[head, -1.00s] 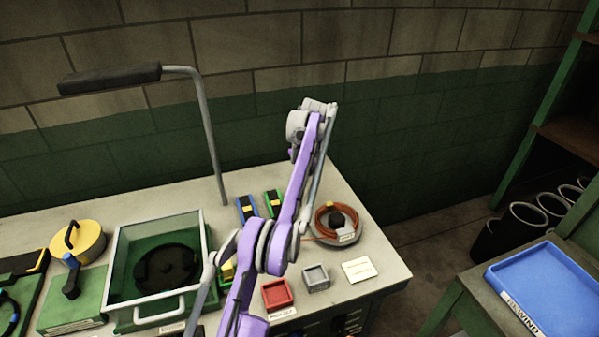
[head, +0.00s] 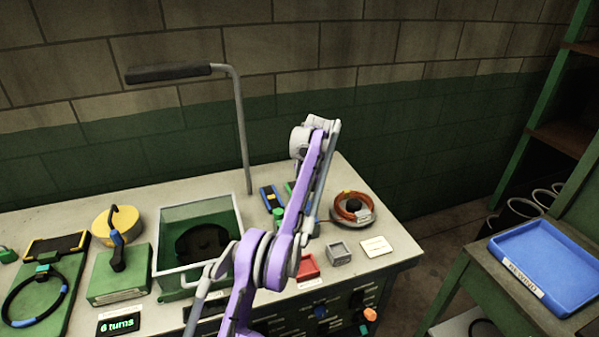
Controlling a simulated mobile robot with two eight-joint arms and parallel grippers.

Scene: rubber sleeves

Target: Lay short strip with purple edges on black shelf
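I cannot make out a strip with purple edges in this view. A blue-edged dark strip (head: 270,198) and a green-edged strip (head: 290,187), partly behind my arm, lie at the back of the bench. I see no surface that is clearly a black shelf; a flat black bar (head: 168,73) sticks out from a bent grey post above the bench. One purple and grey arm of mine rises from the bottom centre over the bench. I can make out no gripper fingers on it, and my other gripper is not shown.
A green box with clear walls (head: 243,225) holds a black round part. A red tray (head: 308,268), a grey tray (head: 339,254) and an orange coil (head: 353,206) lie right of it. A blue tray (head: 548,268) sits on a right-hand table, across a floor gap.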

